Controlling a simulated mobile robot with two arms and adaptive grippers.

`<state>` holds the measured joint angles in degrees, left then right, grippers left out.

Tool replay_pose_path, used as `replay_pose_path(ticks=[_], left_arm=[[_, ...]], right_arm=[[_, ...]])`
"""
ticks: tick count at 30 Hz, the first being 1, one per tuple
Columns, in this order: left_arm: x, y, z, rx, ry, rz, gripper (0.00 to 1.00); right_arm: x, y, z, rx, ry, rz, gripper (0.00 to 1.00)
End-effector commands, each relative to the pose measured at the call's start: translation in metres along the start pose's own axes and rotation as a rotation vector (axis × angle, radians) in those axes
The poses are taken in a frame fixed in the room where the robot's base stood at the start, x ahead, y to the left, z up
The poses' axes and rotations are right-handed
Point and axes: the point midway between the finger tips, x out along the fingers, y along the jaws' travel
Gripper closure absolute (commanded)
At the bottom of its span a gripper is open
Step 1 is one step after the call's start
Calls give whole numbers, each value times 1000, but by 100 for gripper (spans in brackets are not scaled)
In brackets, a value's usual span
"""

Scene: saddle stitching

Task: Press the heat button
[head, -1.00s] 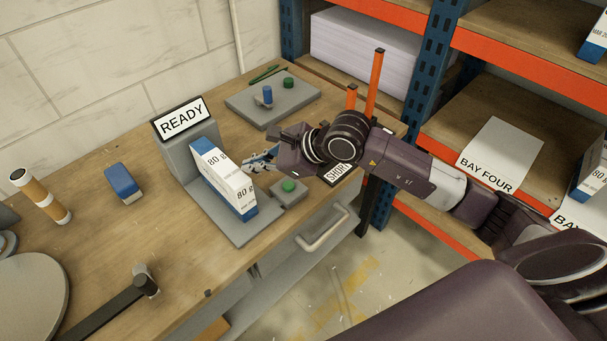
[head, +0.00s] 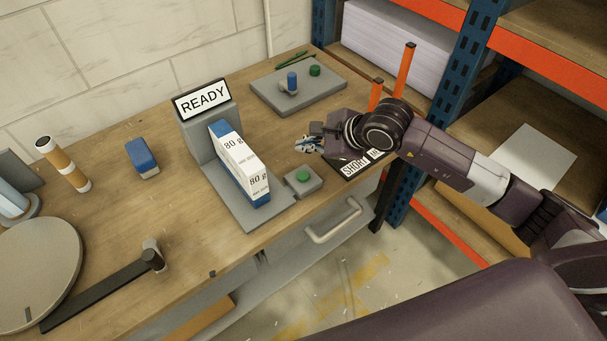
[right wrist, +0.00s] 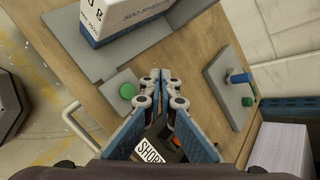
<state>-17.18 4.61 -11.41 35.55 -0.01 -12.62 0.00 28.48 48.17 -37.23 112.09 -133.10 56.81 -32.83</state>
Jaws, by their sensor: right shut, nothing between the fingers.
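A green button (head: 304,177) sits on a small grey block beside the grey machine (head: 205,130) with the READY sign; it also shows in the right wrist view (right wrist: 128,90). No label reading heat is visible. A white and blue paper pack (head: 240,165) stands on the machine's plate. My right gripper (head: 305,145) is shut and empty, in the air behind the button in the head view. In the right wrist view its fingertips (right wrist: 156,76) are together, just right of the button and apart from it. My left gripper is not in view.
A second grey plate (head: 270,97) at the back holds a blue knob (head: 292,80) and another green button (head: 315,71). A blue stapler-like block (head: 142,158) lies left.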

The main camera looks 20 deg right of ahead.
Motion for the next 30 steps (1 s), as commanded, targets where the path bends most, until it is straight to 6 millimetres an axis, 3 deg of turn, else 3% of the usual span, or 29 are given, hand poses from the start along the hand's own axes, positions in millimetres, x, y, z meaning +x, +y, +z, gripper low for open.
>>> replay_pose_path(ticks=[14, 18, 30], left_arm=[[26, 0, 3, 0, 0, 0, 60], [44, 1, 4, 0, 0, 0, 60], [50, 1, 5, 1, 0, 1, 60]], right_arm=[[42, 31, -30, 2, 0, 3, 100], [55, 40, -40, 0, -1, 0, 100], [59, 43, -42, 1, -1, 0, 100]])
